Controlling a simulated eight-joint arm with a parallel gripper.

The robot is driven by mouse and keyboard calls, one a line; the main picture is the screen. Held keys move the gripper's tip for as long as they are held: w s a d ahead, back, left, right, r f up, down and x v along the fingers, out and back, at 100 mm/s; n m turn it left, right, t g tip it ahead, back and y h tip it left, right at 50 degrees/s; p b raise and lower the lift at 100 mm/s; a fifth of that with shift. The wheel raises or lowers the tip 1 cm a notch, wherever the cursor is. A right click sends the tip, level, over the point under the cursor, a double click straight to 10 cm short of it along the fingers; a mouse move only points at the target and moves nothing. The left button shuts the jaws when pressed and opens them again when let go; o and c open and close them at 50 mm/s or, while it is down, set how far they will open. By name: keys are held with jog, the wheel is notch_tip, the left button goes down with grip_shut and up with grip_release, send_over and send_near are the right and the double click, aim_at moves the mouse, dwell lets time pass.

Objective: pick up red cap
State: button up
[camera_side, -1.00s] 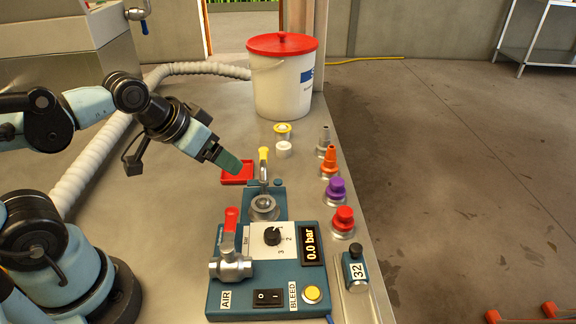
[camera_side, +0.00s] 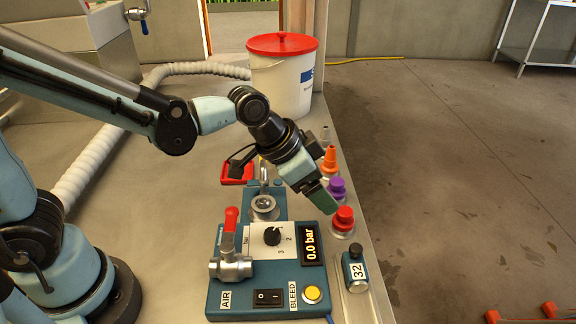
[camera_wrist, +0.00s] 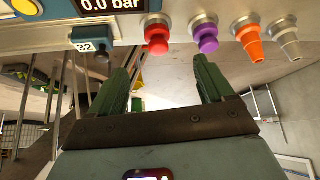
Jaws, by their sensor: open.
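The red cap (camera_side: 344,218) sits upright on a metal base near the bench's right edge. It also shows in the wrist view (camera_wrist: 157,38), near the top middle, beyond and between my open finger tips. My gripper (camera_side: 323,200) has green fingers and is tilted down to the right, just above and left of the red cap. In the wrist view the two fingers (camera_wrist: 162,66) are spread apart with nothing between them. The purple cap (camera_side: 337,188) is just behind the red one, close to my fingers.
An orange cap (camera_side: 329,158) and a grey cap (camera_side: 325,133) continue the row. The blue press panel (camera_side: 230,296) with a red-handled valve (camera_side: 231,222) lies to the left. A small block marked 32 (camera_side: 355,270) stands in front. The bench edge drops to the floor at right.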

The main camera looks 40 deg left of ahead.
aim_at(343, 211)
jog(key=shift+w+d+f, duration=0.25)
jog(key=shift+d+f, duration=0.1)
jog(key=shift+f, duration=0.05)
jog(key=shift+x, duration=5.7)
jog(key=c, duration=1.2)
jog(key=shift+r, duration=0.15)
